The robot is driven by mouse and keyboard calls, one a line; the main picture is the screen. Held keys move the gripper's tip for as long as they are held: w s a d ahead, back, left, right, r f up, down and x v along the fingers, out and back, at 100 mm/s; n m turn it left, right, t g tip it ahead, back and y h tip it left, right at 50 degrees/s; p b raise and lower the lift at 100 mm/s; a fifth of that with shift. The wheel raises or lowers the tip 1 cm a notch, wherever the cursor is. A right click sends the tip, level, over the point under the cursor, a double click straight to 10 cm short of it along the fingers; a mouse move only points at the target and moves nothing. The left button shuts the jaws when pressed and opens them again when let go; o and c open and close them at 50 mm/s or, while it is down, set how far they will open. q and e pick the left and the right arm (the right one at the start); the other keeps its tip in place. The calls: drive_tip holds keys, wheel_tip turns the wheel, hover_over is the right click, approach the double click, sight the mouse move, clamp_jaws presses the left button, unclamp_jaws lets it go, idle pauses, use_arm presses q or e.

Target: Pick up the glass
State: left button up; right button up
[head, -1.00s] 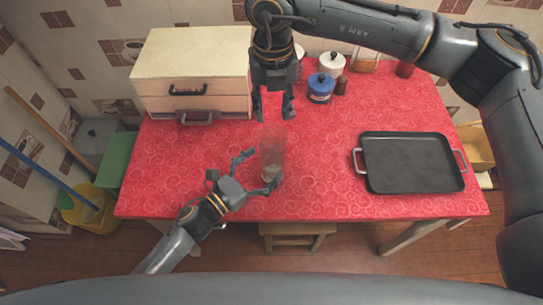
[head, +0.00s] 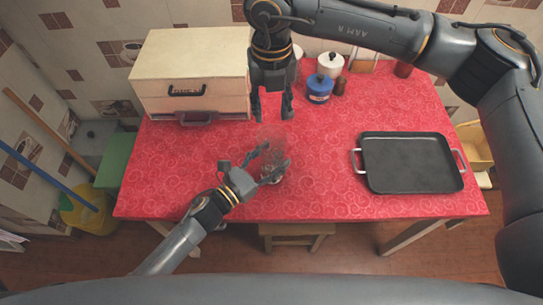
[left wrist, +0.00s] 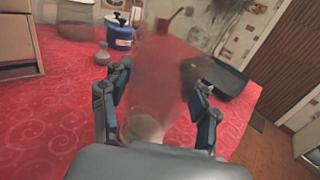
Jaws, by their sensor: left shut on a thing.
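The clear glass (head: 272,136) is upright near the middle of the red table, and I see it only faintly against the cloth. My left gripper (head: 268,163) is shut on it, with a finger at each side. In the left wrist view the glass (left wrist: 160,85) stands between the two fingers of the left gripper (left wrist: 157,112), its pale base low in the picture. I cannot tell whether the glass touches the table. My right gripper (head: 272,109) points down behind the glass, open and empty.
The red table (head: 330,190) is clear around the glass. A black tray (head: 410,162) lies at the right. A cream bread box (head: 192,75) is at the back left. A blue pot (head: 319,90) and a white pot (head: 331,66) stand at the back.

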drive_tip(key=o, duration=0.3)
drive_tip(key=shift+s+a+f, duration=0.1)
drive_tip(key=shift+f, duration=0.05)
drive_tip(key=o, duration=0.7)
drive_tip(key=shift+s+a+f+g+y, duration=0.6)
drive_tip(key=shift+s+a+f+y, duration=0.25)
drive_tip(key=shift+s+a, duration=0.25)
drive_tip(key=shift+c, duration=0.2)
drive_tip(key=s+a+f+m+g+y, duration=0.2)
drive_tip(key=s+a+g+y, duration=0.2)
drive_tip(key=s+a+y, duration=0.3)
drive_tip(key=m+t+y, duration=0.4)
drive_tip(key=m+t, duration=1.4)
drive_tip(key=m, duration=0.9)
approach(281, 150)
drive_tip(key=w+a, duration=0.1)
drive_tip(key=w, duration=0.1)
drive_tip(key=x, duration=0.7)
drive_tip(key=f+x, duration=0.1)
drive_tip(key=x, duration=0.3)
drive_tip(key=shift+a, duration=0.2)
